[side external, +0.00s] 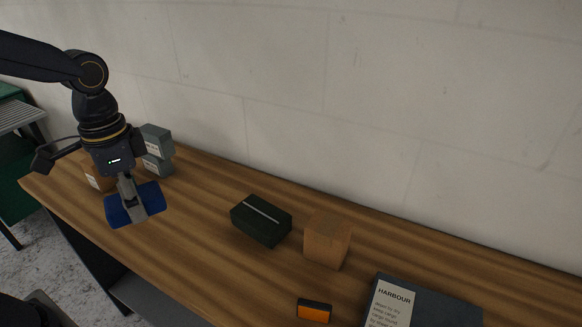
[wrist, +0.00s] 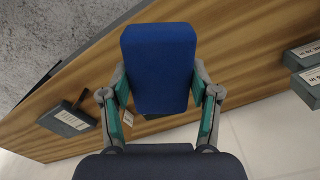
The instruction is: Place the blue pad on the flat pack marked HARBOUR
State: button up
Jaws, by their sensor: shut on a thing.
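My gripper (side external: 134,202) is shut on the blue pad (side external: 118,211) and holds it above the left part of the wooden bench. In the wrist view the pad (wrist: 160,65) sits between the two fingers of my gripper (wrist: 160,92), its broad blue face towards the camera. The flat pack marked HARBOUR (side external: 437,302) is dark blue-grey with a pale printed label. It lies at the lower right of the side view, partly cut off by the frame edge, well away from my gripper. The part of its top that shows is bare.
A dark green box (side external: 261,221) with a pale stripe, a wooden block (side external: 328,241) and a small orange-and-black item (side external: 314,311) stand between the pad and the pack. Labelled grey boxes (side external: 157,141) are stacked behind my gripper. A wall runs along the bench's back.

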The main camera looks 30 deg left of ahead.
jog(key=w+d+r+m, duration=0.1)
jog(key=w+d+m, duration=0.25)
jog(key=d, duration=0.45)
jog(key=w+d+r+m, duration=0.2)
jog(key=w+d+m, duration=0.15)
jog(key=d, duration=0.55)
jog(key=s+d+f+m, duration=0.2)
jog(key=s+d+m, duration=0.15)
jog(key=d, duration=0.45)
jog(key=s+d+f+m, duration=0.2)
jog(key=s+d, duration=0.2)
jog(key=d, duration=0.4)
send_over(386, 325)
jog(key=f, duration=0.9)
jog(key=shift+s+a+f, duration=0.1)
jog(key=shift+s+a, duration=0.15)
jog(key=shift+s, duration=0.05)
jog(key=shift+w+d+f, duration=0.1)
jog(key=shift+f, duration=0.05)
jog(key=shift+w+d+f, duration=0.15)
jog(key=shift+f, duration=1.6)
jog(key=shift+f, duration=0.1)
